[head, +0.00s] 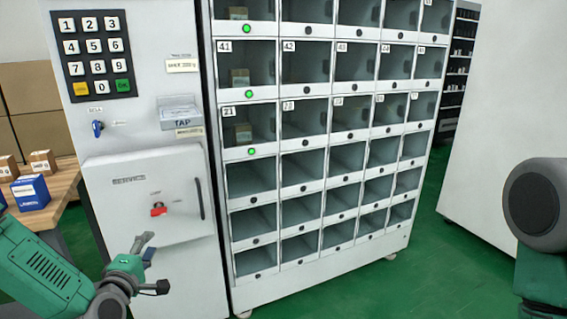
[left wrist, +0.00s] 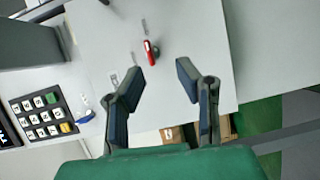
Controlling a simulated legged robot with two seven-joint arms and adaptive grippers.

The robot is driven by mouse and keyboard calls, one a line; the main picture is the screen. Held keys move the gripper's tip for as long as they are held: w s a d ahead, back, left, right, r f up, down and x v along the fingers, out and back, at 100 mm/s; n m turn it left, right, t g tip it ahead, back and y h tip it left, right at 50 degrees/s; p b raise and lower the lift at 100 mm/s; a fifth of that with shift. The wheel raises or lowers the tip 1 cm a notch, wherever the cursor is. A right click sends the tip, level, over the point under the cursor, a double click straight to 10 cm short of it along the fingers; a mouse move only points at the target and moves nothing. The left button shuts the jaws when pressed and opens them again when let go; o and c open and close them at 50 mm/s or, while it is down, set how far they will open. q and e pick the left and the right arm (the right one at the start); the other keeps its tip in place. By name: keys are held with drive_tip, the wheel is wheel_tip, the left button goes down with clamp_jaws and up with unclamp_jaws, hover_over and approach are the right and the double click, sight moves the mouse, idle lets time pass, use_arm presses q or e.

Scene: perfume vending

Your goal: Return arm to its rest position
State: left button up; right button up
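My left gripper (head: 150,262) is at the lower left of the head view, in front of the lower part of the vending machine's control panel (head: 185,262). Its two fingers are spread apart with nothing between them, as the left wrist view (left wrist: 160,80) also shows. The red switch (head: 158,210) on the panel door (head: 125,205) is above the gripper in the head view and beyond the fingertips in the left wrist view. My right arm (head: 540,215) shows only in part at the right edge of the head view; its gripper is out of sight.
The locker cabinet (head: 335,185) has several compartments; three at its left hold small boxes and have green lights. A keypad (head: 92,50) is at upper left. A wooden table (head: 62,180) carries a blue box (head: 30,192). Green floor (head: 420,270) is clear to the right.

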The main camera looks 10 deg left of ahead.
use_arm(q)
drive_tip(key=s+d+f+m+g+h+p, duration=0.2)
drive_tip(key=s+d+f+m+g+h, duration=0.2)
drive_tip(key=s+d+f+m+g, duration=0.75)
drive_tip(key=s+f+m+g+y, duration=0.1)
drive_tip(key=s+m, duration=0.3)
drive_tip(key=s, duration=0.8)
drive_tip(key=s+f+m+g+p, duration=0.1)
drive_tip(key=s+f+m+g, duration=0.3)
drive_tip(key=s, duration=0.9)
drive_tip(key=shift+s+f+y, duration=0.2)
drive_tip(key=shift+s+y, duration=0.05)
drive_tip(key=shift+y, duration=0.15)
drive_tip(key=shift+w, duration=0.1)
